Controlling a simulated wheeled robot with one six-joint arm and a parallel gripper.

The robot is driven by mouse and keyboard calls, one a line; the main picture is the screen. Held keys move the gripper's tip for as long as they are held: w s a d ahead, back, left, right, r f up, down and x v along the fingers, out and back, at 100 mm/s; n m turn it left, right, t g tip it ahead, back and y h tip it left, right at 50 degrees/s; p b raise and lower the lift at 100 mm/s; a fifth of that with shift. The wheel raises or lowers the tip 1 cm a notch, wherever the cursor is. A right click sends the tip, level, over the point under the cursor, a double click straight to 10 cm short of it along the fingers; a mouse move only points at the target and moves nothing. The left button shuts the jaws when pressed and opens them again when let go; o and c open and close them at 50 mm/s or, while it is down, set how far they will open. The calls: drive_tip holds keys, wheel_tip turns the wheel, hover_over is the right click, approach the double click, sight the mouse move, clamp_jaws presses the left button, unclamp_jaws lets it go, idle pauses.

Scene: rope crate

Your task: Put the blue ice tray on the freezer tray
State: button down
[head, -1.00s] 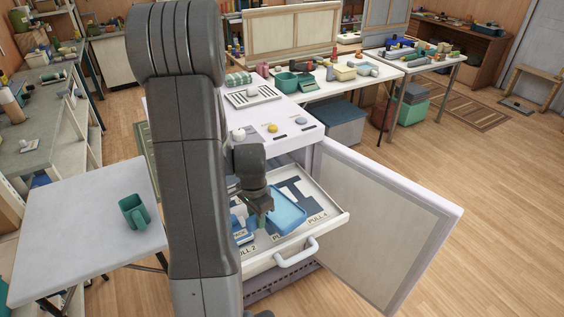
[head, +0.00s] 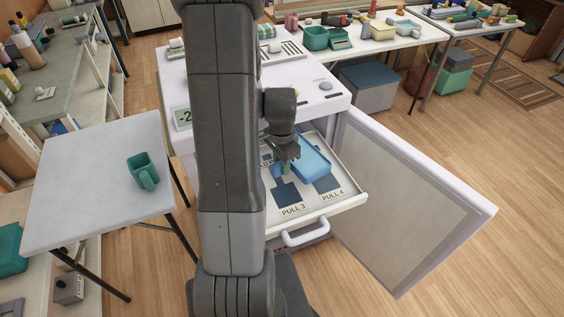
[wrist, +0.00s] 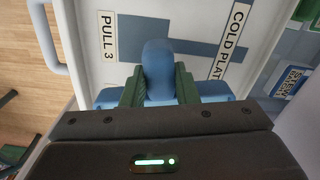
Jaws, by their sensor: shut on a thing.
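The blue ice tray (head: 313,157) is over the back right part of the white freezer tray (head: 340,206), which is pulled out like a drawer. My gripper (head: 286,168) is at the left side of the blue ice tray. In the wrist view, my gripper (wrist: 159,82) is shut on a rounded blue grip of the ice tray (wrist: 213,89), between two green fingers. My gripper body hides most of the ice tray there. I cannot tell whether it touches the floor of the freezer tray.
The freezer door (head: 400,205) stands open on the right. A handle (head: 303,236) sticks out in front of the freezer tray. Dark marked squares with PULL 3 and PULL 4 labels are bare.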

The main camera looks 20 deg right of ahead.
drive_tip(key=b, duration=0.6)
hover_over(282, 188)
drive_tip(key=shift+f, duration=3.65)
drive_tip(key=shift+f+b, duration=0.3)
drive_tip(key=shift+f, duration=0.25)
drive_tip(key=c, duration=1.1)
unclamp_jaws()
drive_tip(key=shift+o, duration=0.2)
drive_tip(key=shift+r, duration=0.1)
wheel_tip(282, 188, up, 14)
drive_tip(key=shift+f, duration=0.1)
